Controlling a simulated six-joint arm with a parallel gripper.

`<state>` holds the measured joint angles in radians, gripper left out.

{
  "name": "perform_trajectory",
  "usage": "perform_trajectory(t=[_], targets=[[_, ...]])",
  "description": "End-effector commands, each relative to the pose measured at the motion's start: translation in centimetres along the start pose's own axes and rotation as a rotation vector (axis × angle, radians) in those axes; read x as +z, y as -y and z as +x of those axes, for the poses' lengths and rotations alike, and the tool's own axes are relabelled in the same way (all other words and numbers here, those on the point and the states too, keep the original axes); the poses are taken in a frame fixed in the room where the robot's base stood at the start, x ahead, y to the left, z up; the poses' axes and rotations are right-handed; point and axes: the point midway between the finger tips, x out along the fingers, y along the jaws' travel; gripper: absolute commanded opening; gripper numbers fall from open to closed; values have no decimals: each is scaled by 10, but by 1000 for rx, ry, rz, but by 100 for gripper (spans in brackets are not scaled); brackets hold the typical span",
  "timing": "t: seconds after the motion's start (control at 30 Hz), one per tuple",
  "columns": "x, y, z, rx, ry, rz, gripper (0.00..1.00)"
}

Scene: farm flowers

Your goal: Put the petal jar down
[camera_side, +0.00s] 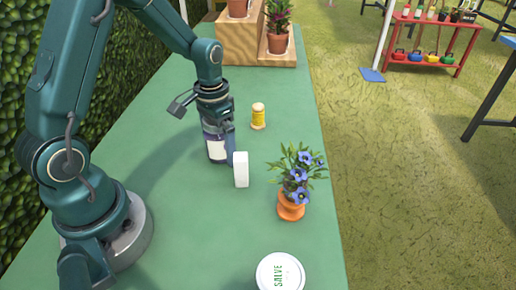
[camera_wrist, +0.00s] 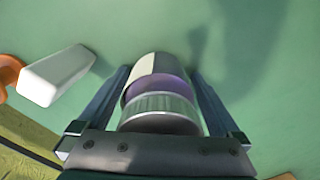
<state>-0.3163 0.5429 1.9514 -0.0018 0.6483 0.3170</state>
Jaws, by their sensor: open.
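The petal jar (camera_side: 216,149), with purple contents, a pale label and a metal lid, stands upright on the green table, as far as I can tell. My gripper (camera_side: 217,128) is above and around its upper part, jaws open. In the wrist view the jar (camera_wrist: 158,98) sits between the two fingers, its lid nearest the camera. There my gripper (camera_wrist: 160,80) has a finger on each side of the jar, with narrow gaps beside it. The jar's top is hidden by my gripper in the side view.
A white block (camera_side: 241,169) stands close to the jar's right front. A yellow thread spool (camera_side: 258,116) is behind right. A potted blue flower (camera_side: 291,205) and a round white salve tin (camera_side: 281,273) are nearer the camera. A wooden plant stand (camera_side: 238,45) is at the back.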

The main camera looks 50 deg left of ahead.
Motion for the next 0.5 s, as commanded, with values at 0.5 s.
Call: perform_trajectory(t=[0.5], targets=[[-2,1,-87,-3,-9,0,100]])
